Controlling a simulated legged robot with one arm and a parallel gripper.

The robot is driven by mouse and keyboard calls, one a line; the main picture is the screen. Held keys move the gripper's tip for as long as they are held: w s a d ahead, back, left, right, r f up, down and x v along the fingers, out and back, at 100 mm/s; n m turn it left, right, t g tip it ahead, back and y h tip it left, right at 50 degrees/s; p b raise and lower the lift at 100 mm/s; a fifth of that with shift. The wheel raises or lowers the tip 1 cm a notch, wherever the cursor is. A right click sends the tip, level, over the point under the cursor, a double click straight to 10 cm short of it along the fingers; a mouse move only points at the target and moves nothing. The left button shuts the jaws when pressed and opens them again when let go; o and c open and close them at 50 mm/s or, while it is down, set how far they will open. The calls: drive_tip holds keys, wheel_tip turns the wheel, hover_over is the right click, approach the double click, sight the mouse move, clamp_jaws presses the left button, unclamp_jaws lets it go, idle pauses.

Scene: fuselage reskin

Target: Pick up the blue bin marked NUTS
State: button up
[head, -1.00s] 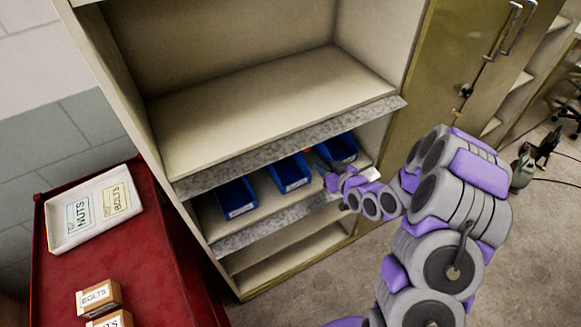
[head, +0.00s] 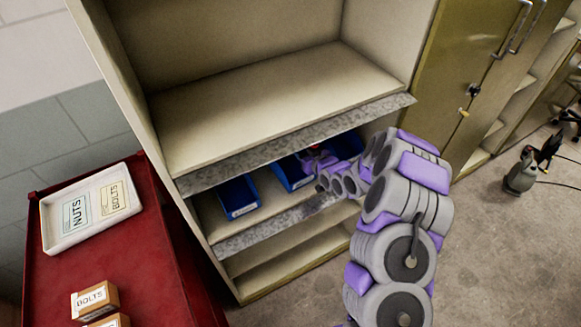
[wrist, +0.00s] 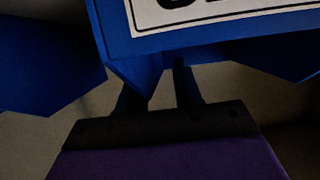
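Three blue bins stand in a row on the cabinet's middle shelf: a left bin (head: 238,196), a middle bin (head: 290,174) and a right bin (head: 347,144), partly hidden by my arm. The bin labels are too small or covered to read, so I cannot tell which is NUTS. My gripper (head: 314,160) is at the middle bin's right side, its fingers hard to see. In the wrist view a blue bin (wrist: 220,48) fills the top, its white label cut off with only bits of black letters. My two dark fingers (wrist: 160,80) are apart, close under that bin's front; contact is unclear.
The shelf above has a grey front edge (head: 290,145) close over the bins. A red cart (head: 150,245) at left holds a white tray (head: 62,240) with NUTS and BOLTS labels, and small boxes (head: 95,299). Open floor (head: 490,250) lies at right.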

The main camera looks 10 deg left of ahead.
drive_tip(key=shift+w+a+f, duration=0.1)
drive_tip(key=shift+w+a, duration=0.05)
drive_tip(key=shift+a, duration=0.35)
drive_tip(key=shift+w+a+f, duration=0.1)
drive_tip(key=shift+a, duration=0.35)
drive_tip(key=shift+d+r, duration=0.25)
drive_tip(key=shift+d, duration=1)
drive_tip(key=shift+c, duration=0.8)
drive_tip(key=shift+d, duration=0.45)
drive_tip(key=c, duration=0.3)
drive_tip(key=shift+a, duration=0.25)
drive_tip(key=shift+c, duration=0.8)
drive_tip(key=shift+a+f, duration=0.1)
drive_tip(key=shift+a, duration=1)
clamp_jaws()
drive_tip(key=shift+d, duration=1)
drive_tip(key=shift+s+a, duration=0.1)
drive_tip(key=shift+a, duration=0.55)
drive_tip(key=shift+f, duration=0.1)
drive_tip(key=shift+d, duration=0.25)
